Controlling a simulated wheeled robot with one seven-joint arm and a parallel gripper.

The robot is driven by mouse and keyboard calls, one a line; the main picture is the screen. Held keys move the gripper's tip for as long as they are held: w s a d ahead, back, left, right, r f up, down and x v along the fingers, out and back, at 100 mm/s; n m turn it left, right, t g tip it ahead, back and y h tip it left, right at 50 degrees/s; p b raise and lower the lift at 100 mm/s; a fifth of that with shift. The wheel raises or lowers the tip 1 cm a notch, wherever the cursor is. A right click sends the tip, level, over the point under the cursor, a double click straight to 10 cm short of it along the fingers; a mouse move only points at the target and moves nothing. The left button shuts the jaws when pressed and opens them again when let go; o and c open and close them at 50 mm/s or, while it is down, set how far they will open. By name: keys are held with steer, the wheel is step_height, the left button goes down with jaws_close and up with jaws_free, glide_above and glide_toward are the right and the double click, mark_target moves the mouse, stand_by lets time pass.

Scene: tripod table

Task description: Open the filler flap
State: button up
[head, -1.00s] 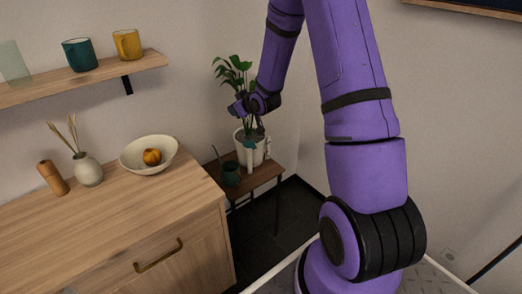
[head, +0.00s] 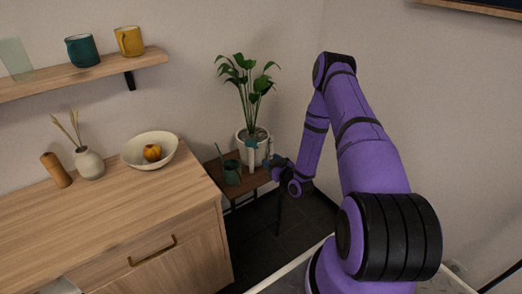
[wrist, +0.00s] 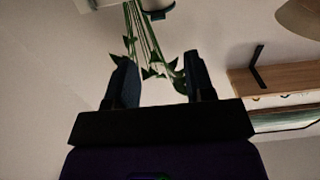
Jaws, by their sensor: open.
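A leafy plant stands in a white pot (head: 241,147) on the small dark wooden table. A small teal piece (head: 251,143) sits on top of a white upright part at the pot's front; it looks like the filler flap, but its angle is too small to read. In the wrist view, which looks upside down, the pot (wrist: 97,3) is at the top edge with a teal curved part (wrist: 158,13) beside it. My gripper (head: 268,162) is just right of the pot's front, at about its height. Its two dark fingers (wrist: 162,78) are apart, with only leaves and stems showing beyond them.
A dark green cup (head: 231,173) with a thin stick stands left of the pot. The wooden cabinet (head: 120,225) with a bowl (head: 132,160) and vase (head: 89,166) is further left. The wall shelf (head: 90,76) holds mugs. Wall lies close behind the plant.

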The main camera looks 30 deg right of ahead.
glide_toward(252, 144)
steer(key=w, duration=0.5)
steer(key=shift+w+f, duration=0.15)
steer(key=shift+w, duration=0.1)
jaws_close()
